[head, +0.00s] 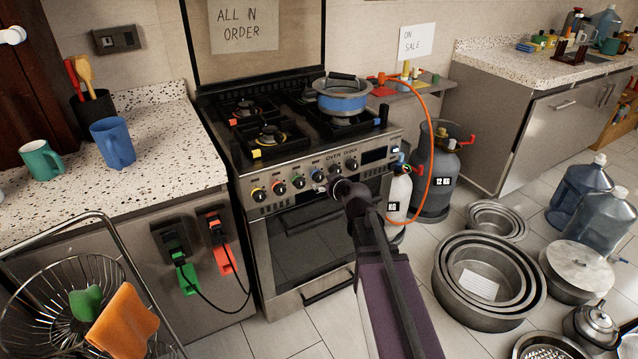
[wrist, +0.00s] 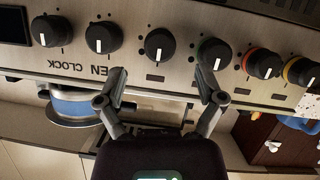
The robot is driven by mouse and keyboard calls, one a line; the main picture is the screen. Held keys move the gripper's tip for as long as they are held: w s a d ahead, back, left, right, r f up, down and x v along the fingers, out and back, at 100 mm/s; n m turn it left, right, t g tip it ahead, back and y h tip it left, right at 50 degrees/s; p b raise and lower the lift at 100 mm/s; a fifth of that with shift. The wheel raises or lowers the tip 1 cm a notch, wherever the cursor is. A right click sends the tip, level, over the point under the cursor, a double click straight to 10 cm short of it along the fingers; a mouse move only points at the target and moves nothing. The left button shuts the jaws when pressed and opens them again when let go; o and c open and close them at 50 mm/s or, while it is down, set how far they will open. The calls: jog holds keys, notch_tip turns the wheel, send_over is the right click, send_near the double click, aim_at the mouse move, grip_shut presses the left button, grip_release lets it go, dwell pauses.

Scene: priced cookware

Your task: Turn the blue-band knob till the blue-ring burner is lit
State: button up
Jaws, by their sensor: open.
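A row of black knobs runs along the steel stove front. The fourth from the left in the head view (head: 317,175) appears to be the blue-band knob; its band is hard to make out. In the wrist view this knob (wrist: 159,44) stands just beyond and between my fingertips, its white pointer line facing down in the picture. My gripper (wrist: 161,75) is open and empty, its fingers spread and apart from the knob. In the head view my gripper (head: 339,185) is in front of the panel, partly hiding it. No blue burner ring or flame is distinguishable; a pot hides one right-hand burner.
The blue-banded pot (head: 342,103) sits on the stove's right side. Close neighbours are the green-band knob (wrist: 213,53) and a plain dark knob (wrist: 102,37). An orange hose (head: 428,150) and gas cylinder (head: 436,175) stand right of the stove. Nested pans (head: 447,296) lie on the floor.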

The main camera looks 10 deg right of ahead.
aim_at(320, 179)
jog(key=shift+b+x, duration=0.7)
jog(key=shift+x, duration=1.8)
jog(key=shift+a, duration=0.1)
jog(key=c, duration=1.1)
